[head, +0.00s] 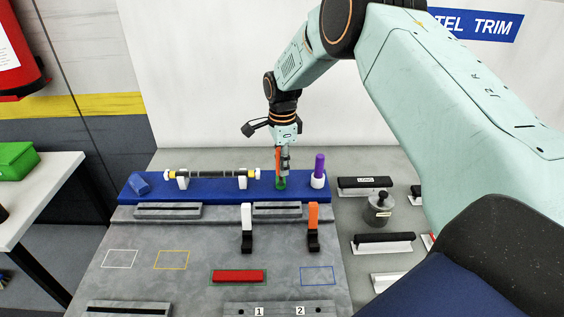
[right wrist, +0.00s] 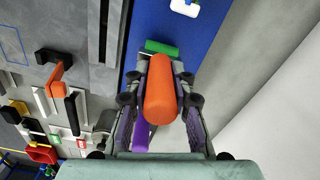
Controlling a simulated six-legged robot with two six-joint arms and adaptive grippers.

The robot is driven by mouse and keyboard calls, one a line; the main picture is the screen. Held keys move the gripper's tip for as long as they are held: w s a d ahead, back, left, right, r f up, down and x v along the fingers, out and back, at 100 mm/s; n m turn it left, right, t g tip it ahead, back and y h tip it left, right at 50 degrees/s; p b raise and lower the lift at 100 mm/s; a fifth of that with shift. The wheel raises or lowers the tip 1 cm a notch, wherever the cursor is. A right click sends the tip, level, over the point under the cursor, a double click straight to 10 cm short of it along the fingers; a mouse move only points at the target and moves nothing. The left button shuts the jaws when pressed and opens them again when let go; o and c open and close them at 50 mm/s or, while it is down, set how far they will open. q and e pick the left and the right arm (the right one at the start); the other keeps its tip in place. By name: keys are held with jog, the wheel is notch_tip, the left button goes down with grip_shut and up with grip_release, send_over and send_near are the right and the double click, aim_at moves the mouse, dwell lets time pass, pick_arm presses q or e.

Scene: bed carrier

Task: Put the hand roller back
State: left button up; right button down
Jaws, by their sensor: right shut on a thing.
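My right gripper (head: 282,166) is over the blue shelf (head: 215,188) at the back of the bench, shut on an upright orange handle (head: 278,160). The handle also shows between the fingers in the right wrist view (right wrist: 160,90). A green piece (head: 280,184) is at its lower end, at the shelf; it looks like a short cylinder in the wrist view (right wrist: 161,47). This appears to be the hand roller. I cannot tell whether the green piece touches the shelf. My left gripper is not in view.
A purple stick (head: 319,166) stands in a white cup (head: 318,182) just right of the gripper. A dark bar (head: 212,173) rests on white supports to the left. White (head: 247,218) and orange (head: 313,216) levers stand in front. Black-handled tools (head: 364,184) lie right.

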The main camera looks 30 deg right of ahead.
jog(key=c, duration=1.6)
grip_release()
jog(key=shift+w+d+f, duration=0.1)
jog(key=shift+d+f, duration=0.15)
jog(key=shift+f, duration=0.05)
jog(key=shift+o, duration=0.7)
jog(key=shift+d, duration=0.2)
jog(key=o, duration=0.3)
jog(key=shift+s+r, duration=0.1)
jog(key=shift+s, duration=0.15)
jog(key=shift+a+r, duration=0.1)
jog(key=shift+a, duration=0.3)
jog(key=shift+w+d+r, duration=0.25)
jog(key=shift+w+r, duration=0.05)
jog(key=shift+r, duration=0.05)
jog(key=r, duration=0.9)
jog(key=shift+s+a+r+b, duration=0.2)
jog(key=shift+s+r+b, duration=0.05)
jog(key=shift+r+b, duration=0.1)
jog(key=shift+w+d+r, duration=0.15)
jog(key=shift+d+r, duration=0.15)
jog(key=shift+r, duration=0.4)
jog(key=shift+s+a+r, duration=0.2)
jog(key=shift+a+r, duration=0.05)
